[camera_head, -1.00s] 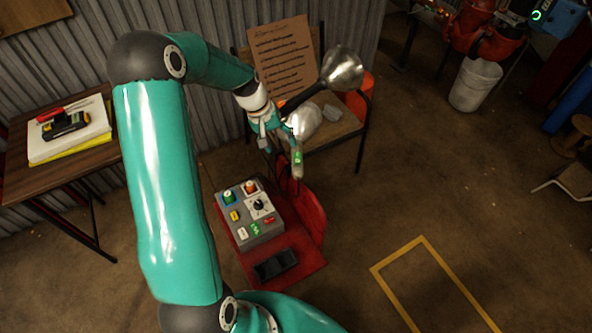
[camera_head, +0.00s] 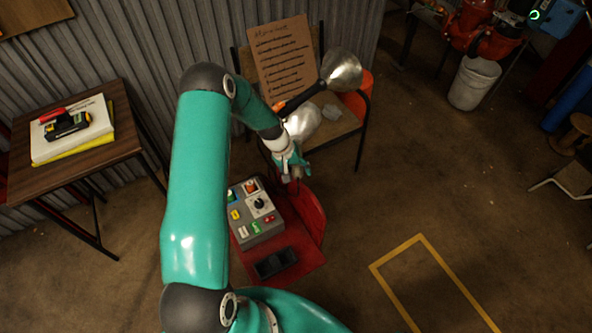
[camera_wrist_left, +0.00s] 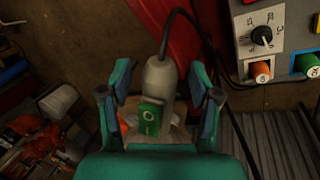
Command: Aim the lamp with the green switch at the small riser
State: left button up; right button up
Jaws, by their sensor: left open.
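The lamp with the green switch shows best in the left wrist view, as a pale handle (camera_wrist_left: 158,80) with a green switch block (camera_wrist_left: 149,117) and a dark cable. My left gripper (camera_wrist_left: 160,105) is open, with one finger on each side of this handle. In the head view my left gripper (camera_head: 291,168) is just below a silver lamp head (camera_head: 303,121) and hides most of the handle. A second silver lamp (camera_head: 342,69) has an orange part on its dark arm. Red pipework (camera_head: 482,38) stands at the upper right; I cannot tell which part is the small riser.
A grey control box (camera_head: 257,220) and a dark tray (camera_head: 275,263) are on the red chair (camera_head: 311,258). A wooden chair with a written cardboard sign (camera_head: 283,60) stands behind. A white bucket (camera_head: 474,85) is at the upper right. The floor inside the yellow outline (camera_head: 421,238) is clear.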

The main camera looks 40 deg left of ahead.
pick_arm(q)
grip_shut()
jog(key=m+b, duration=0.1)
jog(key=a+b, duration=0.1)
jog(key=b, duration=0.1)
jog(key=shift+s+f+m+b, duration=0.3)
jog(key=shift+m, duration=0.1)
jog(key=shift+s+a+r+m+g+h+b, duration=0.3)
jog(key=shift+m+g+b, duration=0.15)
jog(key=shift+m, duration=0.25)
grip_release()
jog(key=shift+r, duration=0.1)
